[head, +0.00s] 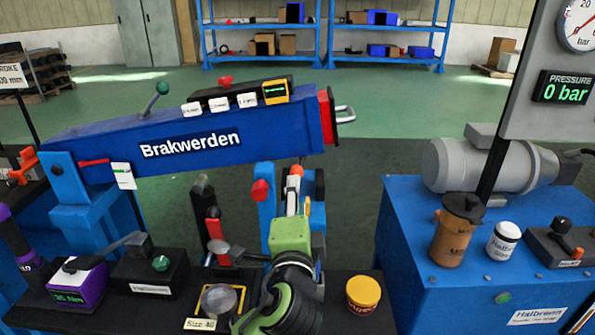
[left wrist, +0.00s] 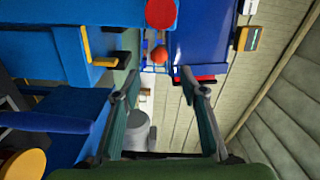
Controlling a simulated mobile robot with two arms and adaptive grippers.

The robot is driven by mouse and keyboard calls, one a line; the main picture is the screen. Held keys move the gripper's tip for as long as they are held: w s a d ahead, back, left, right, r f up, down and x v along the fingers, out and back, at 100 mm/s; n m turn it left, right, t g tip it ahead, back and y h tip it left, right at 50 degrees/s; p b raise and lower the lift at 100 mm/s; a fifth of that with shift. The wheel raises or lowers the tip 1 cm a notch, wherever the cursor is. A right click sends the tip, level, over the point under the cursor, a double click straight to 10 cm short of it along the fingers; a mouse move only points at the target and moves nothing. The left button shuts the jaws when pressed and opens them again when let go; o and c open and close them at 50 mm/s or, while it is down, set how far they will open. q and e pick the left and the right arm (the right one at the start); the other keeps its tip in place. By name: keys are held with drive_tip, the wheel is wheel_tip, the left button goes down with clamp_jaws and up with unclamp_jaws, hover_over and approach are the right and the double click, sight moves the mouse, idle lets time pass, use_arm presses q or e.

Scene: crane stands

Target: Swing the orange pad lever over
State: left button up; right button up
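An orange lever end (head: 296,170) shows in the head view just above my left gripper (head: 292,205), below the blue Brakwerden boom (head: 200,145). In the left wrist view an orange ball (left wrist: 158,55) appears in line with the gap between the fingers of my left gripper (left wrist: 159,80). I cannot tell if this ball is the end of the pad lever. The fingers stand apart with nothing visibly clamped between them. A red round knob (head: 260,190) sits left of the gripper; a red disc (left wrist: 160,14) shows at the wrist view's top. My right gripper is not in view.
A dark bench in front carries a black box with a green knob (head: 160,264), a round item on a yellow-edged mat (head: 219,300) and a yellow jar (head: 363,293). A blue cabinet (head: 460,290) with a grey motor (head: 480,165) stands right. Another orange-red handle (head: 22,168) is far left.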

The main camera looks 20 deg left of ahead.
sight(297, 170)
use_arm(q)
drive_tip(key=b+x, duration=0.1)
drive_tip(key=x, duration=0.9)
drive_tip(key=shift+w+a+f, duration=0.1)
drive_tip(key=shift+w+f, duration=0.05)
drive_tip(key=shift+w, duration=0.15)
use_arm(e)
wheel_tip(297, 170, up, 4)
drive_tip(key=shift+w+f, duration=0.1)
use_arm(q)
clamp_jaws()
